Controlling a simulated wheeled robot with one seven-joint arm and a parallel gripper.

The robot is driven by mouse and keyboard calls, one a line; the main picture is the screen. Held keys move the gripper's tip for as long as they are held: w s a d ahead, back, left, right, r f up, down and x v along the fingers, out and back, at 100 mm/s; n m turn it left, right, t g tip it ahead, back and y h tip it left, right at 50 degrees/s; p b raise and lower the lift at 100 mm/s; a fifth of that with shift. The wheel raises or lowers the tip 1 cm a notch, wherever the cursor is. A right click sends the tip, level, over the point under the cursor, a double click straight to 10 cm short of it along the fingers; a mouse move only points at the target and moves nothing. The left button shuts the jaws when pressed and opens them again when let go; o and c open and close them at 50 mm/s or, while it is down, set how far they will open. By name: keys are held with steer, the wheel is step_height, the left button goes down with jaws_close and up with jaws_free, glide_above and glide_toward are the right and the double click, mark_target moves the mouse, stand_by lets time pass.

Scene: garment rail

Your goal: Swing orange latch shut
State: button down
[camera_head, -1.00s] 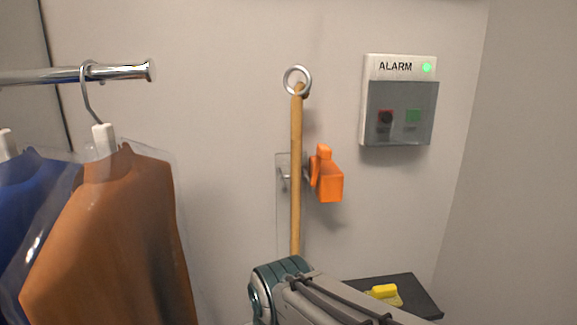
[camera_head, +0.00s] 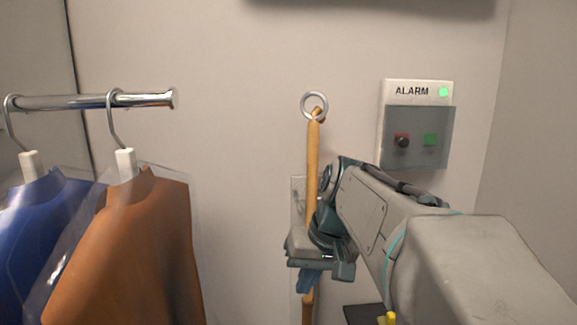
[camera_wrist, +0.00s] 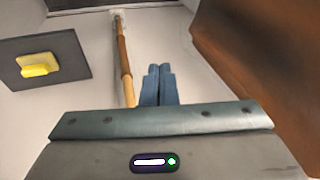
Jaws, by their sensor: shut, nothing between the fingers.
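The orange latch does not show now; in the head view my arm covers the place on the wall where it was. A wooden pole (camera_head: 313,160) with a metal ring (camera_head: 314,105) at its top stands upright against a pale wall plate (camera_head: 297,188). My gripper (camera_head: 305,284) is in front of the pole's lower part and hides some of it. In the wrist view my gripper (camera_wrist: 158,72) has its blue fingers together with nothing between them. The pole (camera_wrist: 123,60) shows just left of the fingers there, and I cannot tell whether they touch it.
A brown garment (camera_head: 130,245) and a blue garment (camera_head: 45,235) hang from a metal rail (camera_head: 70,102) at left. An alarm box (camera_head: 415,125) is on the wall at right. In the wrist view a yellow object (camera_wrist: 38,64) lies on a dark panel (camera_wrist: 72,62).

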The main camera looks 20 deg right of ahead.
steer(key=s+d+r+t+y+p, duration=0.1)
steer(key=d+r+t+y+p, duration=0.1)
steer(key=d+r, duration=1.9)
step_height(320, 180, up, 3)
steer(key=shift+s+f+t, duration=0.1)
steer(key=shift+s+t, duration=0.3)
steer(key=shift+t, duration=0.4)
steer(key=shift+a, duration=0.1)
steer(key=w+a+f, duration=0.6)
steer(key=a+f, duration=0.1)
steer(key=shift+w+b, duration=0.35)
steer(key=shift+b, duration=0.1)
steer(key=shift+a, duration=0.1)
